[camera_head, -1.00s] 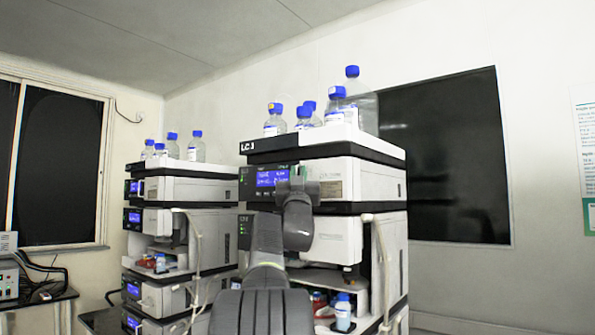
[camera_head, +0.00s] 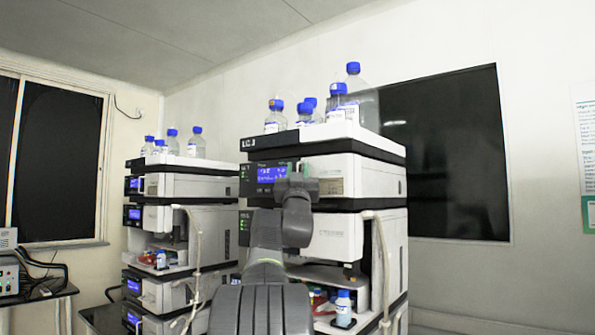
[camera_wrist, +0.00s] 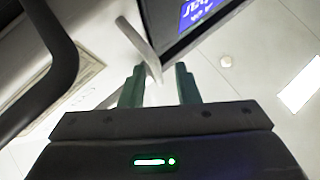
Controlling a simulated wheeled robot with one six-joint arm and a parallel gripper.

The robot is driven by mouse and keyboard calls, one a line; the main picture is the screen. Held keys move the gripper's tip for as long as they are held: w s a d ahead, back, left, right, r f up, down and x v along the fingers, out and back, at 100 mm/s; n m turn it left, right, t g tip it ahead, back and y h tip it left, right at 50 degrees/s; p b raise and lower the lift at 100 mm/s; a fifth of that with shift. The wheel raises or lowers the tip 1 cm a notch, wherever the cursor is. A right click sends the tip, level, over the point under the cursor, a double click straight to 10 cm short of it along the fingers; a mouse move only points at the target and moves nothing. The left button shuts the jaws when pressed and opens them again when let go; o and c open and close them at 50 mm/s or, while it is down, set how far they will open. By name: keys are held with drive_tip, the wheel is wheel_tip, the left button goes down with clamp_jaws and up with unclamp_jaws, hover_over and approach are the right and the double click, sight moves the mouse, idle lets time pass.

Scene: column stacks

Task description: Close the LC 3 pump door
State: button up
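The LC 3 stack (camera_head: 372,184) stands in the middle of the head view, with its label and blue-lit display (camera_head: 268,174) on the upper left. My gripper (camera_wrist: 160,80) is at the front of this upper module, beside the display. In the wrist view its two green fingers are apart. A thin white panel edge (camera_wrist: 140,40), which looks like the pump door, stands out from the module and reaches down between the fingertips, nearer the left finger. I cannot tell whether it touches that finger. My arm hides part of the stack front in the head view.
Blue-capped bottles (camera_head: 338,104) stand on top of the LC 3 stack. A pale tube (camera_head: 384,265) hangs at the front right. Small bottles (camera_head: 343,308) sit in the open lower bay.

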drive_tip(key=shift+s+r, duration=0.25)
drive_tip(key=shift+r, duration=0.2)
drive_tip(key=b+v, duration=0.5)
drive_tip(key=v, duration=0.9)
drive_tip(key=shift+w+f+b, duration=0.3)
drive_tip(key=shift+f+b, duration=0.05)
drive_tip(key=shift+f, duration=0.05)
drive_tip(key=p+x, duration=0.5)
drive_tip(key=x, duration=0.8)
drive_tip(key=shift+w, duration=0.2)
drive_tip(key=shift+f, duration=0.1)
